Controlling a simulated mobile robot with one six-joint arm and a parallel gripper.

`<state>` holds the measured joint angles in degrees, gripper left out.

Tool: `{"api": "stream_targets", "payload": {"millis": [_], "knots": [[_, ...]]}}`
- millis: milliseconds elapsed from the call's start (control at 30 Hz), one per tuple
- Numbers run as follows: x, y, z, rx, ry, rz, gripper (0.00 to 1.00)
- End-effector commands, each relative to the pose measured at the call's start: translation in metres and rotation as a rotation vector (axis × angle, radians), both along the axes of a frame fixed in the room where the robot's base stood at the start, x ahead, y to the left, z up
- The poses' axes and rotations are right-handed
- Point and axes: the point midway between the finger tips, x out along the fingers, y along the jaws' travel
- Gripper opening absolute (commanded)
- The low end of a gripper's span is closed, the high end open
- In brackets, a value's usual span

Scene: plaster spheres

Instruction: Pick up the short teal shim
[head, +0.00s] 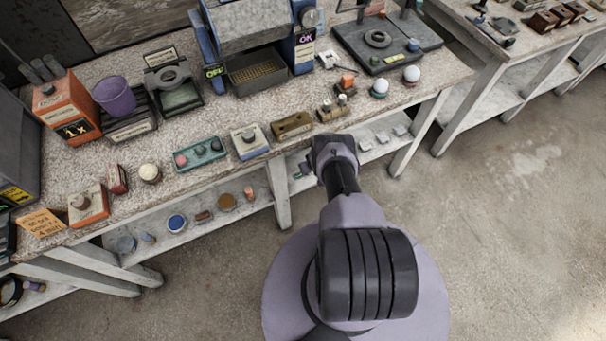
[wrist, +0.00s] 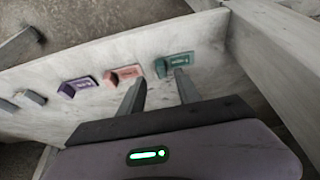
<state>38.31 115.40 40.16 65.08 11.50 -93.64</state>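A teal block (wrist: 174,64) with a pale label lies on a grey shelf board in the wrist view; I take it for the short teal shim. My gripper (wrist: 159,79) is open, with nothing between its two fingers. The right fingertip is in front of the teal block's lower edge in the picture; I cannot tell whether they touch. The left fingertip is just below a pink block (wrist: 124,74). In the head view my arm reaches down at the bench's front edge, and its wrist (head: 334,150) hides the fingertips.
A purple block (wrist: 76,87) and smaller pinkish and grey pieces (wrist: 30,97) lie left of the pink one. A grey bench leg (wrist: 275,50) stands close on the right. The bench top (head: 225,110) above the shelf is crowded. Open floor (head: 500,220) lies to the right.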

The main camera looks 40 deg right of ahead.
Motion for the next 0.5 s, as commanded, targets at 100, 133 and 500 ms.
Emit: {"api": "stream_targets", "payload": {"millis": [100,133,500], "knots": [[0.008,0.000,-0.027,0.000,0.000,0.000,0.40],[0.010,0.000,-0.032,0.001,0.001,0.001,0.40],[0.016,-0.002,-0.037,0.000,0.002,0.000,0.36]]}}
